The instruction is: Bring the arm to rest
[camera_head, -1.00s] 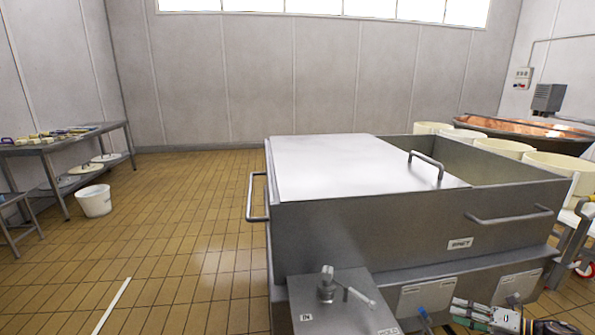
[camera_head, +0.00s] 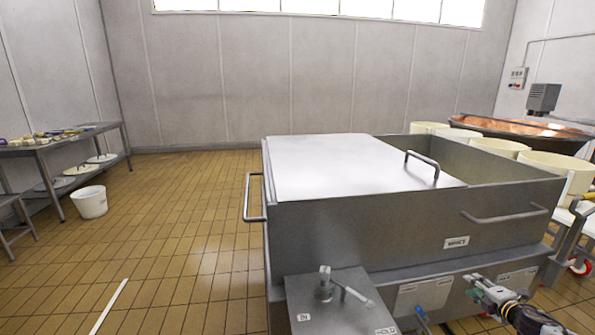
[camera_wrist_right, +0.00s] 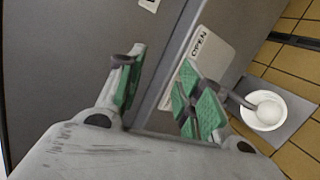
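My right gripper (camera_head: 480,291) is at the lower right of the head view, in front of the lower front of the steel vat (camera_head: 350,225). In the right wrist view its two green-padded fingers (camera_wrist_right: 163,92) stand apart with a gap between them, so it is open and holds nothing that I can see. Whether the fingers touch the vat is not clear. My left gripper is in neither view.
A steel box with a valve (camera_head: 325,287) juts out at the vat's front, with a blue handle (camera_head: 422,318) beside it. Cream tubs (camera_head: 555,165) and a copper vat (camera_head: 520,127) stand at right.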

